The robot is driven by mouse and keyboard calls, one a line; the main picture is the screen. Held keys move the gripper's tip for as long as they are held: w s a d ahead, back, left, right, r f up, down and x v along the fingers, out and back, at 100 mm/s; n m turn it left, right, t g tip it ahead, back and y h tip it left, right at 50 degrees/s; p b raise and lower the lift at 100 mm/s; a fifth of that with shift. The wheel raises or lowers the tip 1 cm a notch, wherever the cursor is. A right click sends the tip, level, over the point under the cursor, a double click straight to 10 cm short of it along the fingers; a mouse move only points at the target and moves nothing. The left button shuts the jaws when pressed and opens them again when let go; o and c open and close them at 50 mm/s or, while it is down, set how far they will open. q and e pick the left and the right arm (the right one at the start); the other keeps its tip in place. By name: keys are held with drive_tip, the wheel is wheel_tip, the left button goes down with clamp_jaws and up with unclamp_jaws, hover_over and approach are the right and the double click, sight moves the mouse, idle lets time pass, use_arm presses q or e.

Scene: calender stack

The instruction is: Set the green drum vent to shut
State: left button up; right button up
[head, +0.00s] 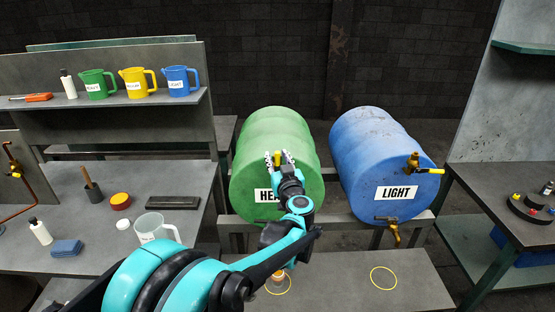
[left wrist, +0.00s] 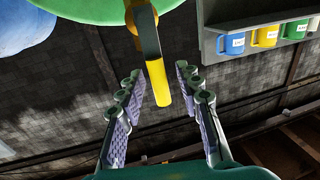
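The green drum (head: 262,142) lies on its side on a rack, with a partly covered white label on its front. In the left wrist view, its green face (left wrist: 85,8) is at the top. The drum's vent has a brass body and a lever with a yellow grip (left wrist: 157,82). The yellow grip also shows in the head view (head: 277,157). My left gripper (head: 279,157) is open in front of the drum. Its two fingers stand on either side of the yellow grip, with visible gaps in the left wrist view. My right gripper is not in view.
The blue drum (head: 380,143), labelled LIGHT, lies to the right with its own yellow-handled vent (head: 427,171) and a tap (head: 390,226) below. A bench with yellow rings (head: 384,278) is in front. Jugs stand on the left shelf (head: 130,104).

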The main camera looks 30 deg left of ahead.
use_arm(q)
clamp_jaws()
